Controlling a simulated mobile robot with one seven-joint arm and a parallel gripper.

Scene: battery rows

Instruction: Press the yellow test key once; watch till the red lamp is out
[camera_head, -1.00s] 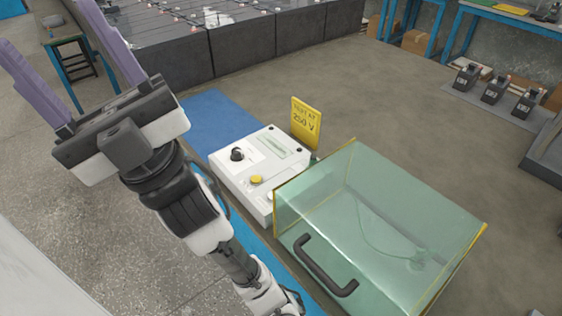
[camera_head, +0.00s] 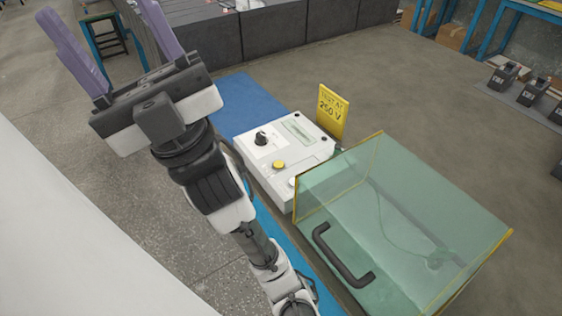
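A small pale panel (camera_head: 298,131) is at the top right. I cannot make out a lit red lamp; the part of the box by the cover is partly hidden. My gripper (camera_head: 108,52) is at the upper left, away from the box, with its two purple fingers wide apart and nothing between them.
A clear green-tinted cover (camera_head: 410,215) with a black handle (camera_head: 342,256) stands right of the tester, with a cable inside. A yellow "250 V" sign (camera_head: 332,112) stands behind the tester. Dark battery rows (camera_head: 275,34) run along the back. Open floor lies beyond the cover.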

